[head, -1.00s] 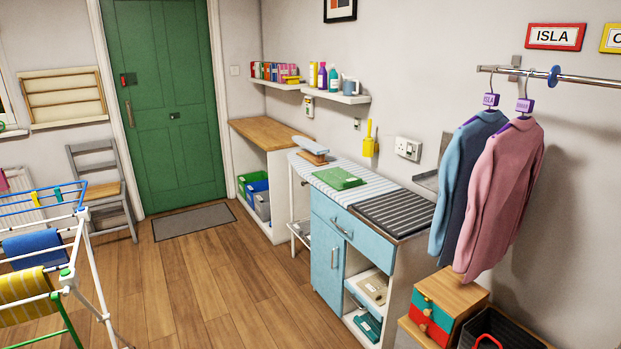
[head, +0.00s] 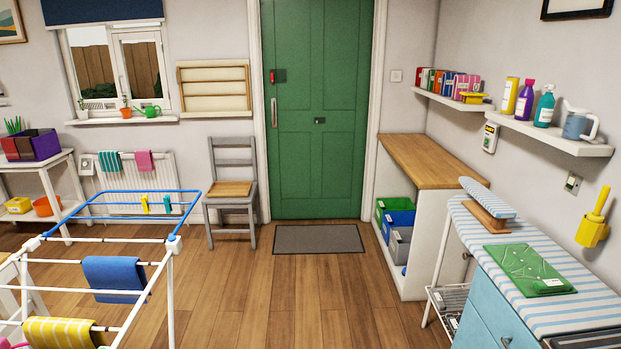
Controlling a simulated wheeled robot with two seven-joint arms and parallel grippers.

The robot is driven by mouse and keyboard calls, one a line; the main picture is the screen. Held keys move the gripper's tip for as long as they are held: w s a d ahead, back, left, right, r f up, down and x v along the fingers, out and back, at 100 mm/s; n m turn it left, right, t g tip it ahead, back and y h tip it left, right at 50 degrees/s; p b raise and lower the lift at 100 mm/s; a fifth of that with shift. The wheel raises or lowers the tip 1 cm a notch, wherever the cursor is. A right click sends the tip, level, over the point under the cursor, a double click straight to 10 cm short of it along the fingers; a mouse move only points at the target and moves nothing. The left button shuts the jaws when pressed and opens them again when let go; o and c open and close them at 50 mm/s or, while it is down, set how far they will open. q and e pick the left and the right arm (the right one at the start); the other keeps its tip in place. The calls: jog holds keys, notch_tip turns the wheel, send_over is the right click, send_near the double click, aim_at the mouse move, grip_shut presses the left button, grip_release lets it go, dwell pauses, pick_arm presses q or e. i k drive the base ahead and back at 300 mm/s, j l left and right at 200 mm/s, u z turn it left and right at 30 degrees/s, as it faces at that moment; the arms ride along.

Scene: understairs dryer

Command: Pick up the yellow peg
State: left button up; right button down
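The yellow peg (head: 145,204) is small and upright on the blue top rails of the white drying rack (head: 170,290), left of the middle in the head view. A green-teal peg (head: 167,204) sits just to its right on the same rack. Which rail each peg grips is too small to tell. Neither of my grippers is in view.
A blue cloth (head: 115,278) and a yellow striped cloth (head: 62,332) hang on the rack. A grey chair (head: 232,195) stands behind it. The wooden floor (head: 280,300) right of the rack is clear, up to the ironing surface (head: 535,312).

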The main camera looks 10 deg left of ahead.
aim_at(144, 200)
jog(key=i+u, duration=0.2)
jog(key=i, duration=0.2)
jog(key=i+l+u, duration=0.2)
jog(key=i, duration=0.2)
jog(key=i+l+u, duration=0.15)
jog(key=i, duration=0.25)
jog(key=i+l+u, duration=0.2)
jog(key=i, duration=0.2)
